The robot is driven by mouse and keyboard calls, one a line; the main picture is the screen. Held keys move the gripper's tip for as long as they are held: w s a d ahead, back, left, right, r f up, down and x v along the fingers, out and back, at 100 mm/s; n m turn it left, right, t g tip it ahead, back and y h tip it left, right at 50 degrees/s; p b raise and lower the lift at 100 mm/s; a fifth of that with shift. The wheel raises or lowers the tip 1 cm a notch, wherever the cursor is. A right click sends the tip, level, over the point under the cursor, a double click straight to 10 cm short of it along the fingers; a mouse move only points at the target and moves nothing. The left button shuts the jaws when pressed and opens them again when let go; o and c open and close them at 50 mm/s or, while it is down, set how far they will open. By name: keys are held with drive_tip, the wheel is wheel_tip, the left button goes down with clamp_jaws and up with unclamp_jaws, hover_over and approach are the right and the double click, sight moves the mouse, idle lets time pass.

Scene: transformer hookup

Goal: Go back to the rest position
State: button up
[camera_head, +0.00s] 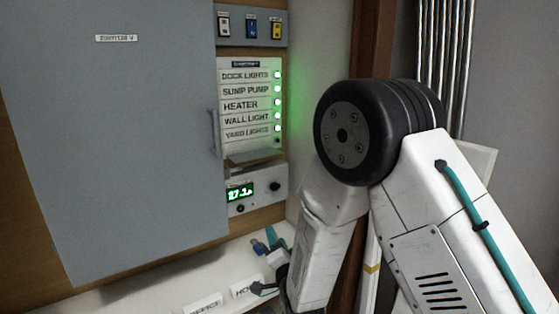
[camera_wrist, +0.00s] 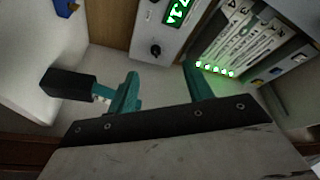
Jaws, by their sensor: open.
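My gripper (camera_wrist: 160,85) shows in the wrist view with two teal fingers spread apart and nothing between them. In the head view my gripper (camera_head: 274,240) is low, at the white shelf below the panel, partly hidden by my own arm. A black block with a small toothed pale end (camera_wrist: 68,85) lies beside the left finger in the wrist view. I cannot tell whether it touches the finger. My arm is bent, with its elbow high on the right of the head view.
A grey cabinet door (camera_head: 110,130) fills the left. A panel of labelled rows with green lights (camera_head: 248,103) and a unit with a green display (camera_head: 240,193) are beside it. A white shelf (camera_head: 160,290) carries labels. Metal pipes (camera_head: 446,60) stand behind my arm.

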wheel_tip(320, 180, down, 9)
drive_tip(key=s+n+g+h, duration=0.1)
drive_tip(key=s+n+g, duration=0.25)
drive_tip(key=g, duration=0.35)
drive_tip(key=s+d+n+g+h, duration=0.1)
drive_tip(key=s+d+n+g, duration=0.2)
drive_tip(key=s+d+g, duration=0.15)
drive_tip(key=s+d+r+n+g+h, duration=0.1)
drive_tip(key=s+d+r+g, duration=0.2)
drive_tip(key=s+d+r, duration=0.8)
drive_tip(key=s+d+r+n+g+h, duration=0.1)
drive_tip(key=s+d+r+g+h, duration=0.1)
drive_tip(key=s+d+r, duration=1)
drive_tip(key=s+r+g, duration=0.1)
drive_tip(key=s+r, duration=0.1)
drive_tip(key=s, duration=0.4)
drive_tip(key=shift+s, duration=0.4)
drive_tip(key=shift+a+r, duration=0.1)
